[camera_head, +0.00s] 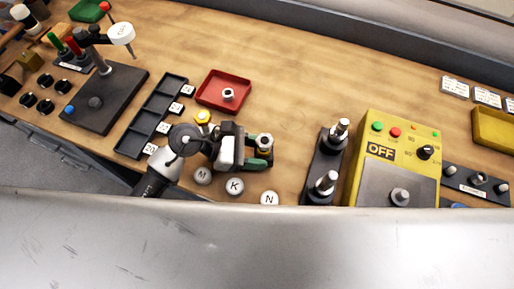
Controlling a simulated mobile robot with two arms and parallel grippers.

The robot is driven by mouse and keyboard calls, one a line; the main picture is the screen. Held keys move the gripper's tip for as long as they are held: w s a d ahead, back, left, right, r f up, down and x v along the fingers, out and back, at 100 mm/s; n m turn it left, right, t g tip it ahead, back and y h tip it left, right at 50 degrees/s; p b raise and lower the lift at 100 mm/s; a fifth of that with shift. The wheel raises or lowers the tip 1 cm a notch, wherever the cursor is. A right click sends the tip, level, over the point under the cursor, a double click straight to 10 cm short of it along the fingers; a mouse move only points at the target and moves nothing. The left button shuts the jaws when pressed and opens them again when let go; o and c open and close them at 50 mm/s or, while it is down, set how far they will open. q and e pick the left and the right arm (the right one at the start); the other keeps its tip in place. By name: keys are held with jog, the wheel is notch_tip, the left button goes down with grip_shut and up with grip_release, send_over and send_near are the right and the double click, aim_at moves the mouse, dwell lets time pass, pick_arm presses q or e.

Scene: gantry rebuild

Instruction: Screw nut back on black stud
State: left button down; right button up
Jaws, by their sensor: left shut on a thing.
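My left gripper (262,151) reaches in from the lower left over the table. Its jaws are shut on a small silver nut (265,141), partly hidden between the green-edged fingers. A second silver nut (228,94) lies in the red tray (212,103) behind the gripper. To the right, a black block (318,165) carries two upright metal posts, one at the back (340,129) and one at the front (327,183). I cannot tell which post, if any, is the black stud. My right gripper is not in view.
A yellow box (375,122) marked OFF stands right of the block. Round lettered discs (235,186) lie in front of the gripper. A black slotted rack (150,115) and a black plate with a stand (122,85) are at left. The table behind the block is clear.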

pick_arm(q)
jog(key=shift+f, duration=0.25)
jog(key=shift+c, duration=2.3)
grip_release()
